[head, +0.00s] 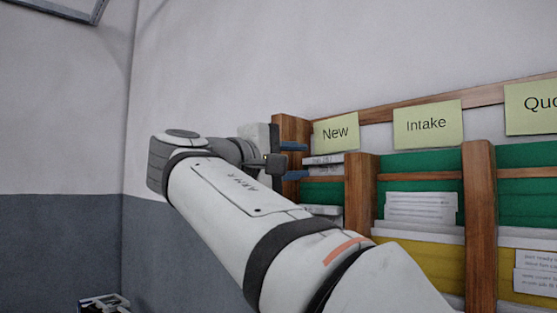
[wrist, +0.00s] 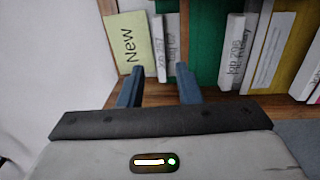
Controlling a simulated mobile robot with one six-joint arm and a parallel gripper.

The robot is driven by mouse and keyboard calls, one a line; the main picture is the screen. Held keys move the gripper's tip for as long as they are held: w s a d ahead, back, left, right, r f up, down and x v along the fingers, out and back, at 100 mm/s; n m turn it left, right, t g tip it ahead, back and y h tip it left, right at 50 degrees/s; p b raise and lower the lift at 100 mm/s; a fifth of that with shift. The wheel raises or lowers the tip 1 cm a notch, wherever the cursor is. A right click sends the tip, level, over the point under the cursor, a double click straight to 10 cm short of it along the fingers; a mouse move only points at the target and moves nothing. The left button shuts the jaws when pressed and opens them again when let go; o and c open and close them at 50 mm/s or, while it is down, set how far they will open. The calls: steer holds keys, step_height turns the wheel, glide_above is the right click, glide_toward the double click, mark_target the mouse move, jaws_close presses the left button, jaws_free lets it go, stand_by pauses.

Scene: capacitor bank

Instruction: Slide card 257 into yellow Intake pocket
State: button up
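My gripper (head: 295,161) is open and empty at the left end of the rack, with its blue fingers pointing at the New column. In the wrist view the gripper (wrist: 158,84) has its fingers apart, and two narrow white cards stand beyond the fingertips. The left one, with a number that looks like 257, is probably card 257 (wrist: 159,48); its print is small. In the head view white cards (head: 325,160) show just right of the fingers. The yellow Intake pocket (head: 418,262) is below the green one in the Intake column, partly behind my arm.
Pale yellow labels read New (head: 336,133), Intake (head: 427,124) and a cut-off "Quo" (head: 535,102). Wooden uprights (head: 480,225) divide the columns. The green Intake pocket (head: 420,164) has white lined cards (head: 421,207) in front. Open wall lies left of the rack.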

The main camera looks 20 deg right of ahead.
mark_target(323, 160)
steer(key=shift+p+x, duration=0.35)
steer(key=shift+x, duration=2.95)
jaws_close()
